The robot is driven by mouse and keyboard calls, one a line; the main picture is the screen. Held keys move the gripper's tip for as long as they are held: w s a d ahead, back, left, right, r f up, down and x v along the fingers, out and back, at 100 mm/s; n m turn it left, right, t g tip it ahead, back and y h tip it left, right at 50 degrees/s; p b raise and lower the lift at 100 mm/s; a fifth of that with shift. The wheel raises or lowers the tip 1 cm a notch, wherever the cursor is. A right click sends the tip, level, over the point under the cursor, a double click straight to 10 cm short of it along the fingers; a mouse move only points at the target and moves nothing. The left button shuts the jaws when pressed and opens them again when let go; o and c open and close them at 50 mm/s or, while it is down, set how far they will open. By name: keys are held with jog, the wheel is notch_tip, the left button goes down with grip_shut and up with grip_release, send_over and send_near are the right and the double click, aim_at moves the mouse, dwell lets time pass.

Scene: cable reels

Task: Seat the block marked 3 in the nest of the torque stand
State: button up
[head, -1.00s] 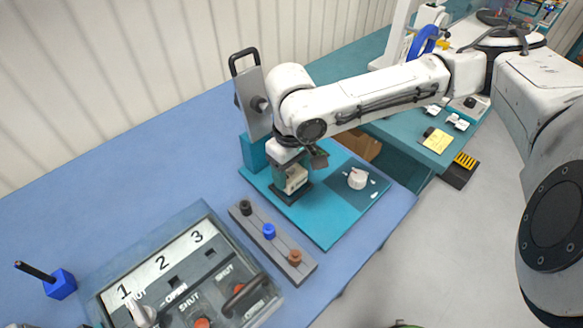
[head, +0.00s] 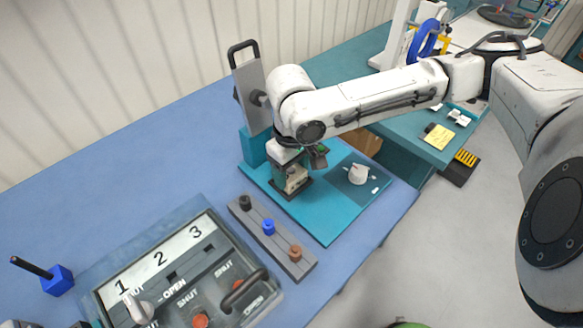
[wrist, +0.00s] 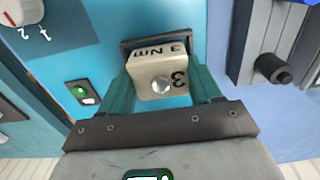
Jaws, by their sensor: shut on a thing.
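The block marked 3 (wrist: 160,75) is a beige cube with "3 Nm" on one side and a round metal stud on the face marked 3. My gripper (wrist: 163,86) is shut on it, with a teal finger on each side. In the head view the block (head: 295,179) is upright at the dark nest (head: 291,190) of the torque stand (head: 325,220). The nest's dark rim (wrist: 127,46) shows just beyond the block in the wrist view. My fingers and the block hide the rest of the nest, so I cannot tell how deep the block sits.
A grey upright plate with a black handle (head: 250,95) rises behind the nest. A white dial (head: 358,174) is on the stand's right. A grey strip with black, blue and brown pegs (head: 270,235) lies in front. A numbered switch panel (head: 185,270) is at lower left.

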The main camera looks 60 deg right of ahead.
aim_at(291, 172)
jog(key=o, duration=1.2)
notch_tip(291, 172, up, 11)
jog(key=shift+f, duration=0.1)
dwell(0.5)
